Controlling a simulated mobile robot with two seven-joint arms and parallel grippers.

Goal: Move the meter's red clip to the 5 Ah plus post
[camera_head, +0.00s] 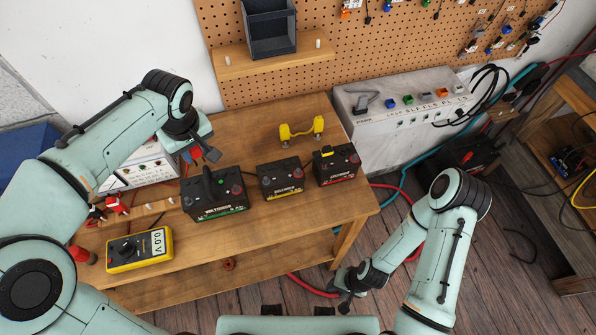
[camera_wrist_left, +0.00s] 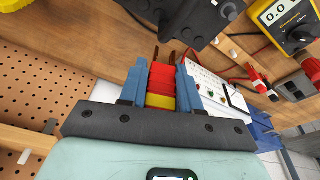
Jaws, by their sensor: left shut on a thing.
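My left gripper (camera_wrist_left: 161,82) is shut on a red clip (camera_wrist_left: 160,80) with a yellow band and two thin dark prongs. In the head view this gripper (camera_head: 190,156) is above the back left of the bench, behind the batteries, apart from them. Three black batteries stand in a row: green-striped (camera_head: 215,207), yellow-striped (camera_head: 281,190) and red-striped (camera_head: 337,176). Their capacity labels are too small to read. A black upright piece (camera_head: 207,184) stands on the green-striped one. The yellow meter (camera_head: 140,249) reads about zero. My right gripper (camera_head: 345,293) is low, off the bench; its jaws are unclear.
A white instrument box (camera_head: 147,166) stands behind a wooden rail, with another red clip (camera_head: 116,205) at it. A yellow stand (camera_head: 301,131) is behind the batteries. A grey supply box (camera_head: 400,120) is at the right. The bench front by the meter is mostly clear.

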